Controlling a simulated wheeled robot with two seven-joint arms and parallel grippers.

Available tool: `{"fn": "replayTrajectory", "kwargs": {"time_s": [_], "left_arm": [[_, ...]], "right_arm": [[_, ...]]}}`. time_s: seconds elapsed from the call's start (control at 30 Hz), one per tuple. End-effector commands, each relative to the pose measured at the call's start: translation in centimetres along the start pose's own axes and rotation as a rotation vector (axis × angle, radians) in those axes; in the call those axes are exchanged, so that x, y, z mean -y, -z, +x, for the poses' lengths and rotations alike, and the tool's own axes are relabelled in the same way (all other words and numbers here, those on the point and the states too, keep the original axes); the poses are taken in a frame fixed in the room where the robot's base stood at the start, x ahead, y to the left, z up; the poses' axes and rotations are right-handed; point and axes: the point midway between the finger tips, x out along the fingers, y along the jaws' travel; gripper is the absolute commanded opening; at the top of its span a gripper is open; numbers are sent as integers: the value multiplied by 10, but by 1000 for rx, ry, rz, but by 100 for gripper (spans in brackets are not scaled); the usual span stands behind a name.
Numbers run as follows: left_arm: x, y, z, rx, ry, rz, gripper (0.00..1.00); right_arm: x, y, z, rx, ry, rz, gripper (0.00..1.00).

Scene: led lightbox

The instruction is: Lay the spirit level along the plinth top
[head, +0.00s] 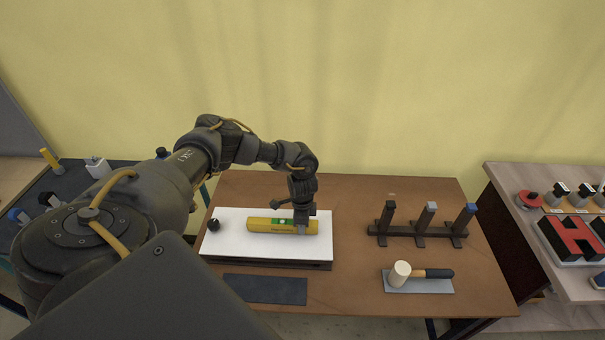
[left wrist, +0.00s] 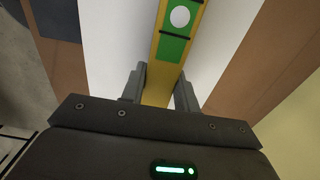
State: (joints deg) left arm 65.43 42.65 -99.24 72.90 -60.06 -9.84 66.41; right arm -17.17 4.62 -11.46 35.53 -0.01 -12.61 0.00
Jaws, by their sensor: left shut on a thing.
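The yellow spirit level (head: 265,225) with its green vial section lies lengthwise over the white plinth top (head: 320,249) in the head view. My left gripper (head: 301,229) is shut on the level right of its middle, coming from above. In the left wrist view, the fingers (left wrist: 160,88) stand on both sides of the level (left wrist: 155,94), and its green part with a white vial shows beyond them. The level looks roughly parallel to the plinth's long edge. I cannot tell whether it touches the plinth top or hangs just above it. My right gripper is not in view.
A black knob (head: 214,225) sits at the plinth's left end. A dark mat (head: 265,289) lies in front. Side benches (head: 510,180) flank the brown table (head: 350,290).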

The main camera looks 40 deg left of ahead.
Motion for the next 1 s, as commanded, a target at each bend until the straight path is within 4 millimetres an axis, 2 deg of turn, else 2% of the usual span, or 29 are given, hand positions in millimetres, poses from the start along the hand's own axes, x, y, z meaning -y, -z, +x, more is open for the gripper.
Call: {"fn": "replayTrajectory", "kwargs": {"time_s": [0.2,0.23,0.4,0.77,0.87,1.0], "left_arm": [[0,0,7,1,0,-1,2],[0,0,6,1,0,0,33],[0,0,6,1,0,0,56],[0,0,1,0,0,0,56],[1,0,-12,-2,0,-1,56],[1,1,-39,-4,1,0,56]], "right_arm": [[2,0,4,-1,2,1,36],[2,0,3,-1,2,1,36],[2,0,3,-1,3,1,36],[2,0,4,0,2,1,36],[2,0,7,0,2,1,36],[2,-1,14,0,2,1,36]]}}
